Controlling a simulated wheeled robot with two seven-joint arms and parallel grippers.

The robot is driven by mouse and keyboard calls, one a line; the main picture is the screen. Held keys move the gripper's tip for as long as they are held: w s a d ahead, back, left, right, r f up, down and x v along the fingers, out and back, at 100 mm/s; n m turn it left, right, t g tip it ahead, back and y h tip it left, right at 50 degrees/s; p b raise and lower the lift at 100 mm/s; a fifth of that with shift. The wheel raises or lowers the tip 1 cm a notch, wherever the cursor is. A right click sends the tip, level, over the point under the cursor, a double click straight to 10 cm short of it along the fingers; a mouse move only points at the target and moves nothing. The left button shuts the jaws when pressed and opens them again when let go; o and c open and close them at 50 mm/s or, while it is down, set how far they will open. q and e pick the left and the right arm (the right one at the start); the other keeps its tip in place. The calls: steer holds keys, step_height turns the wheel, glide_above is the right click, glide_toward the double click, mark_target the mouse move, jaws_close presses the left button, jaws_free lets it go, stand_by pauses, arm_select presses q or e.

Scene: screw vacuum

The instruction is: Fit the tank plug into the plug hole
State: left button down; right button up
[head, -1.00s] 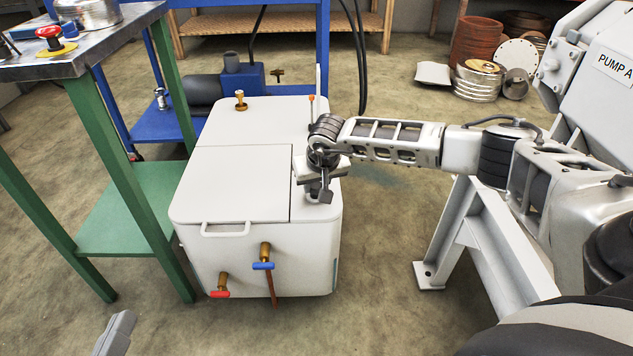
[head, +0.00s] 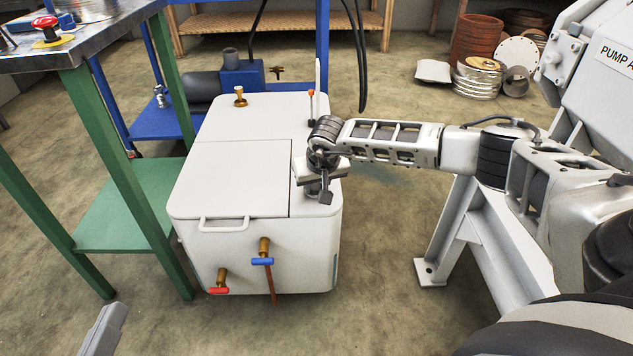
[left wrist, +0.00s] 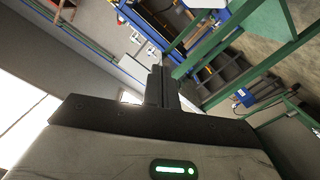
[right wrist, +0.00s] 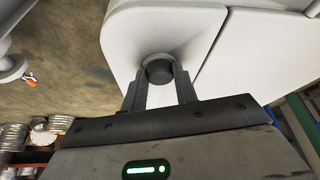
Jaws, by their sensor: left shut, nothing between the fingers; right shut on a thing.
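The white tank (head: 240,180) stands on the floor in the middle of the head view. My right gripper (head: 325,192) is over its near right top corner, pointing down. In the right wrist view, my right gripper (right wrist: 158,82) is shut on the dark grey round tank plug (right wrist: 158,71), at the tank's (right wrist: 190,25) rounded corner. The plug hole is hidden, so I cannot tell whether the plug is seated in it. My left gripper (head: 108,325) shows only partly at the bottom left of the head view. In the left wrist view its fingers (left wrist: 160,85) are shut and empty.
A green-legged bench (head: 110,160) stands close on the tank's left. Red (head: 219,290) and blue (head: 262,261) handled taps stick out of the tank's front. A brass fitting (head: 240,97) and an orange-tipped lever (head: 311,100) are at its back. A white pump frame (head: 480,240) stands right.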

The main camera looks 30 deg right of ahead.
arm_select(q)
steer(key=f, duration=0.2)
steer(key=shift+d+f+g, duration=0.2)
steer(key=shift+f+g, duration=0.1)
steer(key=shift+f, duration=0.1)
arm_select(e)
steer(key=shift+f, duration=0.2)
steer(key=o, duration=1)
steer(key=shift+f, duration=0.1)
steer(key=shift+s+r+p, duration=0.1)
steer(key=shift+r+p, duration=0.3)
steer(key=shift+r, duration=0.2)
steer(key=p+v, duration=0.2)
steer(key=v, duration=0.3)
steer(key=shift+r, duration=0.25)
arm_select(q)
steer(key=a+r+m+y+p, duration=0.1)
steer(key=r+p, duration=0.1)
steer(key=p, duration=0.1)
steer(key=shift+a+g+y+p, duration=0.1)
steer(key=shift+g+y+p, duration=0.2)
steer(key=shift+y+p, duration=0.1)
arm_select(e)
steer(key=v, duration=1)
steer(key=shift+s+f, duration=0.1)
